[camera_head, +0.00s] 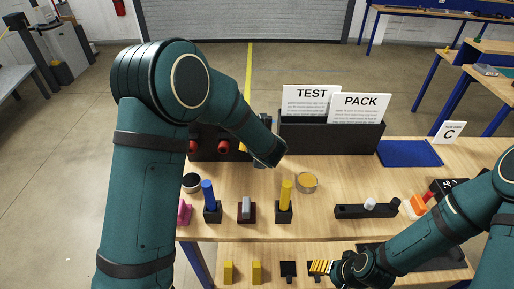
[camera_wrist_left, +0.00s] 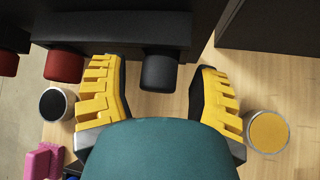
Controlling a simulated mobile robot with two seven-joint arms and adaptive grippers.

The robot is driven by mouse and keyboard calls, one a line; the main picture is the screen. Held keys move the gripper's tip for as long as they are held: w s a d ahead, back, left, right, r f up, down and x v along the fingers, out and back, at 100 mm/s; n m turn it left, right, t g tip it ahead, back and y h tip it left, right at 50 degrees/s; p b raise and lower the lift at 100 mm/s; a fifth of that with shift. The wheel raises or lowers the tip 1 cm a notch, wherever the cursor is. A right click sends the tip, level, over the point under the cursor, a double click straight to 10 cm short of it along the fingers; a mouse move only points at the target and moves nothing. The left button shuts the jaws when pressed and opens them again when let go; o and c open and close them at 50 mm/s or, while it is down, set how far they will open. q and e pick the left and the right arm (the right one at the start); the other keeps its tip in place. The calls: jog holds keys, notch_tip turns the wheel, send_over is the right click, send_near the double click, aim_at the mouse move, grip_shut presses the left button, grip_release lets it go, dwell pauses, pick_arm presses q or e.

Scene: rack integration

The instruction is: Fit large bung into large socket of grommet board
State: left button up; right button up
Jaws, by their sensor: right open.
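I cannot tell for sure which piece is the large bung. A dark board (camera_wrist_left: 110,25) at the left back of the table carries red cylinders (camera_wrist_left: 64,66) and a black cylinder (camera_wrist_left: 158,73); it also shows in the head view (camera_head: 234,151). My left gripper (camera_wrist_left: 157,78) is open, its yellow fingers on either side of the black cylinder; contact is not clear. A low black block (camera_head: 351,211) at right holds a white peg (camera_head: 370,204); whether it is the grommet board is unclear. My right gripper (camera_head: 320,267) is open near the lower shelf.
A black-topped tin (camera_head: 191,183) and a yellow-topped tin (camera_head: 306,182) flank upright blue (camera_head: 208,195) and yellow (camera_head: 286,195) pegs. A black bin (camera_head: 320,138) with TEST and PACK signs stands behind. A blue mat (camera_head: 409,153) lies bare at right.

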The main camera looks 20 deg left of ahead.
pick_arm(q)
jog(key=v, duration=1.2)
dwell(0.5)
